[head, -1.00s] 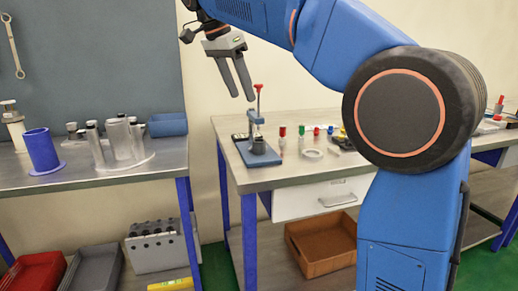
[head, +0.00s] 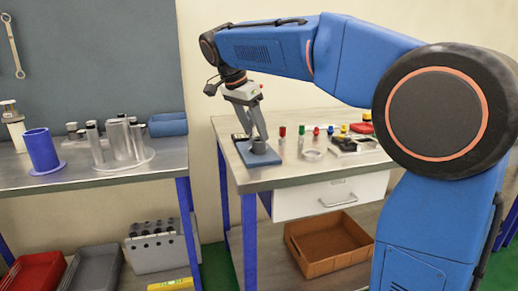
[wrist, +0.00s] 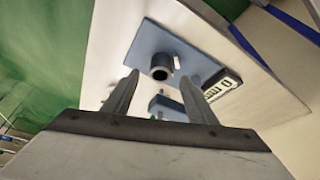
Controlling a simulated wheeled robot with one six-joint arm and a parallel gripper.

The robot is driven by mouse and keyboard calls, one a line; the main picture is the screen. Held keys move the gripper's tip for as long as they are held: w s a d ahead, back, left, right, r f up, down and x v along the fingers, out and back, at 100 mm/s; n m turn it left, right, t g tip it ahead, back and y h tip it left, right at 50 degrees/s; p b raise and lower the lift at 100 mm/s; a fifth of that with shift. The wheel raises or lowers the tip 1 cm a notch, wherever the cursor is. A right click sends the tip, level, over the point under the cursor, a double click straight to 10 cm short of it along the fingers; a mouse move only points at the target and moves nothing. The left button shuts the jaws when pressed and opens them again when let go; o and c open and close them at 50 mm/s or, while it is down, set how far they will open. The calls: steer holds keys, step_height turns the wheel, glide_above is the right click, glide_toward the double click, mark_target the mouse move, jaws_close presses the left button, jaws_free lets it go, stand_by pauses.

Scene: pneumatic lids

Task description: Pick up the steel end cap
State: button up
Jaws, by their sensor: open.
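A dark grey, hollow round piece (head: 259,147), which looks like the steel end cap, sits on the blue base plate (head: 265,161) of a small press on the right-hand bench. In the wrist view the same piece (wrist: 160,73) shows its dark open top, between and beyond the fingertips. My gripper (head: 258,137) is open and empty, its fingers slanting down just above the piece. In the wrist view my gripper (wrist: 158,84) has its fingers spread to either side. I cannot tell the exact gap. My gripper hides most of the press's upright in the head view.
A blue block of the press (wrist: 167,106) lies close to the fingers. A gauge with a display (wrist: 222,88) is beside the plate. A pale ring (head: 312,155) and several coloured small parts stand to the right. The left bench holds metal cylinders (head: 121,140) and a blue cup (head: 41,150).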

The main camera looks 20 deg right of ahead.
mark_target(257, 139)
steer(key=shift+x, duration=1.95)
steer(key=shift+a, duration=0.1)
steer(key=shift+c, duration=0.3)
jaws_close()
